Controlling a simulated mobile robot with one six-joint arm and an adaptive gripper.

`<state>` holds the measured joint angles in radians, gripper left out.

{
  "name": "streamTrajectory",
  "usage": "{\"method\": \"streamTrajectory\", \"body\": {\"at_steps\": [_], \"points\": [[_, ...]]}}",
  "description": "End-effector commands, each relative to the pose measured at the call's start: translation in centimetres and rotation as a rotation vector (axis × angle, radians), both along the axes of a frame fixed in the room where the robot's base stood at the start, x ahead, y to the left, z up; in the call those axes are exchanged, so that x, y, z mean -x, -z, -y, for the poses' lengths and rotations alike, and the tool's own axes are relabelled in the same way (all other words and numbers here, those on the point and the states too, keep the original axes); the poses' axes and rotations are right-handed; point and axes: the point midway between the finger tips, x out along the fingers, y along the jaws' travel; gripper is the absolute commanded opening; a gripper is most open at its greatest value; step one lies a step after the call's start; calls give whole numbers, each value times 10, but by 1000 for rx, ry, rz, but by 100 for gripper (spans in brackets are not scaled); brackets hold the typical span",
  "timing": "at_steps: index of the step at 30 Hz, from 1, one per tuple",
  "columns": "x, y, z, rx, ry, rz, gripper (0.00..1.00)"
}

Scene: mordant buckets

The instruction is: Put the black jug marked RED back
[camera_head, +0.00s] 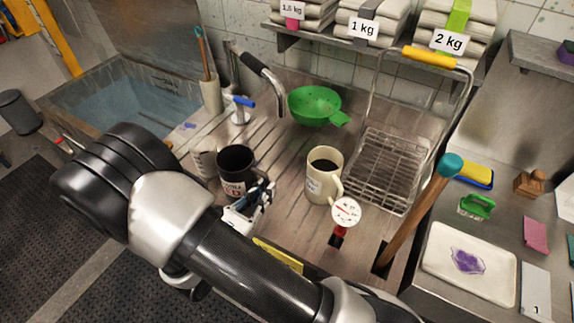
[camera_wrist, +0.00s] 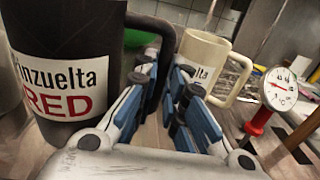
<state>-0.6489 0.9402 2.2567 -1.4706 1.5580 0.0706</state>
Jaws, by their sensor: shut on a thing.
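The black jug (camera_head: 233,162) is upright over the wooden draining board, at the left of the cream jug. I cannot tell whether the base of the jug touches the board. The cream jug (camera_head: 322,178) holds something dark and stands close to the right of my fingers; it also shows in the wrist view (camera_wrist: 204,55).
A dial thermometer (camera_head: 346,211) with a red stem is at the right of the cream jug. A measuring cup (camera_head: 204,158) stands left of the black jug. Behind are a green strainer (camera_head: 314,103), a tap (camera_head: 272,88) and a wire rack (camera_head: 388,165). The sink (camera_head: 120,100) is at left.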

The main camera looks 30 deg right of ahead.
Motion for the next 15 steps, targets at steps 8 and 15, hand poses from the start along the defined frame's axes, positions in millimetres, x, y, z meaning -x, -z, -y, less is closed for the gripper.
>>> {"method": "streamTrajectory", "body": {"at_steps": [8, 15], "points": [[-37, 0, 63, 0, 7, 6, 0], [-62, -1, 102, 0, 2, 6, 0]]}}
